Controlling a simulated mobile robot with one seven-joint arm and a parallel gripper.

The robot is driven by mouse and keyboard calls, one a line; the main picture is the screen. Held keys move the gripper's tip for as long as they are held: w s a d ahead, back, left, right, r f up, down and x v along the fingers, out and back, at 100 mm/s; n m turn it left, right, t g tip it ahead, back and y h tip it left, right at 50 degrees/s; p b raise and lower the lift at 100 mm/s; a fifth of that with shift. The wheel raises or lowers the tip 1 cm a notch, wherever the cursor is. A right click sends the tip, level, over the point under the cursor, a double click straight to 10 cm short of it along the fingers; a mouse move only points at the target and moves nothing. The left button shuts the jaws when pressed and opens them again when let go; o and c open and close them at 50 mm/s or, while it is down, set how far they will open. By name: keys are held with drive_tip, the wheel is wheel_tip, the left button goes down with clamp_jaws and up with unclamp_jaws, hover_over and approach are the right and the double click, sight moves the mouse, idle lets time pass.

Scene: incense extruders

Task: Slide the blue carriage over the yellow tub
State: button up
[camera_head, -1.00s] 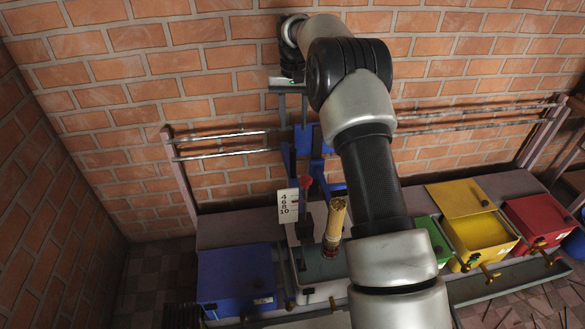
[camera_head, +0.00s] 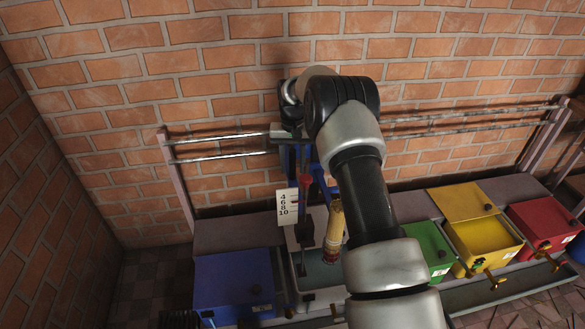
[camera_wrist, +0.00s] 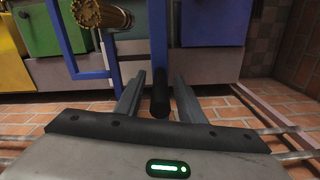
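The blue carriage (camera_head: 296,158) hangs on the two wall rails at the left, above a bench, partly hidden by my arm. Its blue posts (camera_wrist: 222,22) fill the middle of the wrist view. A black cylindrical handle (camera_wrist: 160,98) stands between the two fingers of my gripper (camera_wrist: 158,92), with gaps visible on both sides. The fingers are open around it. In the head view the fingertips are hidden at the carriage. The yellow tub (camera_head: 483,240) stands open on the bench at the right, between the green and red tubs.
A blue tub (camera_head: 233,282) is at the left, a green tub (camera_head: 430,246) and a red tub (camera_head: 543,222) at the right. A golden ridged cylinder (camera_head: 335,225) and a scale plate (camera_head: 288,206) are below the carriage. The rails (camera_head: 470,118) run clear to the right.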

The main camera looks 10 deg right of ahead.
drive_tip(key=shift+f, duration=0.15)
drive_tip(key=shift+c, duration=0.2)
clamp_jaws()
drive_tip(key=shift+d, duration=0.1)
